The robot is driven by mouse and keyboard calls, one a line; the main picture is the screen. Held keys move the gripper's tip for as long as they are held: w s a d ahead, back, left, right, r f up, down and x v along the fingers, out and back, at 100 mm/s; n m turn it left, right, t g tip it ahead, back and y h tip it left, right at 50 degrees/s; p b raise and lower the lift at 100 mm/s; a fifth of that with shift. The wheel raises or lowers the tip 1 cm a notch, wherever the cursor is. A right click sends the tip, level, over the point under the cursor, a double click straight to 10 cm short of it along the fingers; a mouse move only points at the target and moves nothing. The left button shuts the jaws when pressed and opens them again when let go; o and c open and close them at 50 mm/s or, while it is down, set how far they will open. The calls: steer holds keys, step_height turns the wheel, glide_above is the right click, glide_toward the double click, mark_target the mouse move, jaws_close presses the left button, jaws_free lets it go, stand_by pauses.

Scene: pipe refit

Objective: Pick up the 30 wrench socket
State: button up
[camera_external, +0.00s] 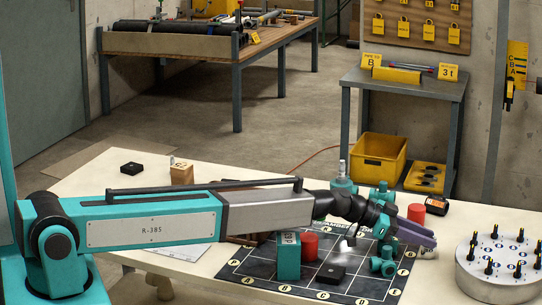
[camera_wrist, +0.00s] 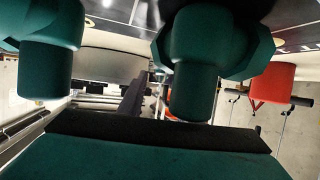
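I cannot single out the 30 wrench socket with certainty. A teal upright block (camera_external: 288,262) with a small label stands on the gridded mat, but the label is too small to read.
Red cylinders (camera_external: 310,247) (camera_external: 416,213) stand near the arm; one red piece (camera_wrist: 275,84) is right in the wrist view. A black block (camera_external: 331,274) lies on the mat (camera_external: 255,277). A metal drum with pegs (camera_external: 499,274) stands right. The table's left front is mostly clear.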

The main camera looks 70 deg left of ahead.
steer(key=c, duration=0.4)
steer(key=shift+r, duration=0.1)
steer(key=shift+c, duration=0.2)
step_height(320, 180, up, 10)
steer(key=b, duration=0.2)
stand_by(0.7)
